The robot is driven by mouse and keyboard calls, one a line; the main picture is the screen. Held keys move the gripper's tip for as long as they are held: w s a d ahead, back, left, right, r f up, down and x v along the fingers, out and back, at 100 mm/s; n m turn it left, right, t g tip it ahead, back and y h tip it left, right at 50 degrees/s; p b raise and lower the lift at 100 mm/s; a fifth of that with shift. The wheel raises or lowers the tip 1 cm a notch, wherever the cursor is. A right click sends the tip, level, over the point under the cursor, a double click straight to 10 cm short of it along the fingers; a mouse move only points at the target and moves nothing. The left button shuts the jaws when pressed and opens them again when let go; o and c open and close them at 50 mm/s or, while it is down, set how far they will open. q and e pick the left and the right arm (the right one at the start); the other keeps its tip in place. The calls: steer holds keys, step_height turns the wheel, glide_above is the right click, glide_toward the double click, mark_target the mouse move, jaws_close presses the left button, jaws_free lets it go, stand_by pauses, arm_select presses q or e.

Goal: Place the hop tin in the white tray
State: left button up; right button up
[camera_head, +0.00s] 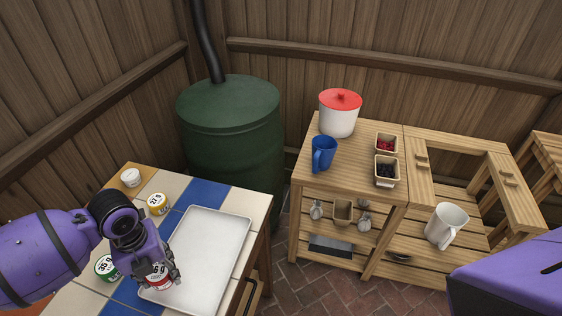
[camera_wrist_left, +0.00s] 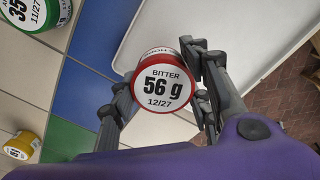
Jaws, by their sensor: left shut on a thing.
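My left gripper (camera_head: 161,272) is shut on a small tin with a red rim (camera_head: 157,281). In the left wrist view the tin (camera_wrist_left: 162,88) has a white lid reading "BITTER 56 g 12/27", with the gripper's fingers on both sides of it. The white tray (camera_head: 212,240) lies on the tiled table and looks empty. The tin is at the tray's near left corner and overlaps the tray's edge in the left wrist view (camera_wrist_left: 135,45). I cannot tell its height above the tray. My right gripper is out of view; only a purple part of mine shows at lower right.
A green tin (camera_head: 106,268), a yellow tin (camera_head: 157,203) and a white jar (camera_head: 131,177) stand on the table left of the tray. A green barrel (camera_head: 230,130) is behind. A wooden bench (camera_head: 350,170) with a red-lidded pot (camera_head: 340,112) stands right.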

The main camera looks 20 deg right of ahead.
mark_target(162, 278)
arm_select(q)
steer(key=shift+w+f, duration=0.35)
steer(key=shift+f, duration=1.45)
steer(key=shift+f, duration=0.1)
steer(key=o, duration=1.2)
steer(key=shift+f, duration=0.1)
step_height(162, 278, up, 12)
steer(key=shift+r, duration=0.2)
